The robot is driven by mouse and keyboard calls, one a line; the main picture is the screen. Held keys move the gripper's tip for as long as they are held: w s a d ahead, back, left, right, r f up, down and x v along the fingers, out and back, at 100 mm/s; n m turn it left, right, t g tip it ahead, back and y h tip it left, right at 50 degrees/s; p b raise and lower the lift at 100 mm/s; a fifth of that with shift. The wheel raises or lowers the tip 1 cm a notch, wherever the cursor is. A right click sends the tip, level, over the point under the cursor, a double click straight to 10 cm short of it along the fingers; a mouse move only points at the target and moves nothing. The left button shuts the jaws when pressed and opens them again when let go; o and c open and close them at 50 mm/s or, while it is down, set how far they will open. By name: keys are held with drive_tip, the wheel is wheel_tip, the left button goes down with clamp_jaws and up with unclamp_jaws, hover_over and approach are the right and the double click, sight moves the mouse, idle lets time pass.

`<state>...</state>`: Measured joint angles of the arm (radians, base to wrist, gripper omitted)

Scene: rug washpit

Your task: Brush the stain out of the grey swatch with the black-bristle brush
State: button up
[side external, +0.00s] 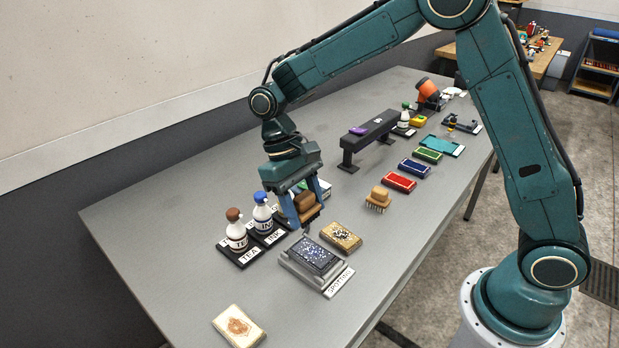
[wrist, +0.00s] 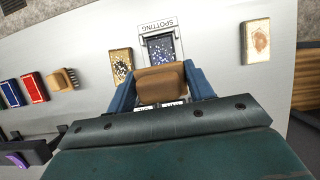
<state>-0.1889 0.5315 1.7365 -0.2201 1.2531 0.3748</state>
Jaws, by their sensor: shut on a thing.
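My gripper (side external: 306,214) is shut on a brown block-shaped brush (side external: 305,201), held just behind the spotting board and above the table. In the wrist view the brush (wrist: 162,84) sits between the two blue fingers; its bristles are hidden there, and I cannot tell their colour. A dark grey-blue swatch (side external: 318,252) with white and blue specks lies on the grey board (side external: 300,273) labelled SPOTTING. In the wrist view the swatch (wrist: 160,47) is just beyond the brush, partly covered by it. I see a gap between brush and swatch in the side view.
A bottle labelled TEA (side external: 236,232) and one labelled INK (side external: 263,214) stand left of my gripper. A speckled tan swatch (side external: 341,237) lies beside the board. A second brush (side external: 379,199) stands further right. A stained cream swatch (side external: 238,326) lies at the front, with bare table around it.

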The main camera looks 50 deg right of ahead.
drive_tip(key=shift+s, duration=0.15)
drive_tip(key=shift+f, duration=0.1)
hover_over(311, 251)
drive_tip(key=w, duration=0.1)
drive_tip(key=shift+w+f, duration=0.2)
drive_tip(key=shift+f, duration=2.9)
drive_tip(key=shift+x, duration=1)
drive_tip(key=shift+c, duration=0.3)
drive_tip(key=shift+s, duration=2.6)
drive_tip(key=shift+w, duration=2.95)
drive_tip(key=shift+w+r, duration=0.1)
drive_tip(key=shift+r, duration=4.05)
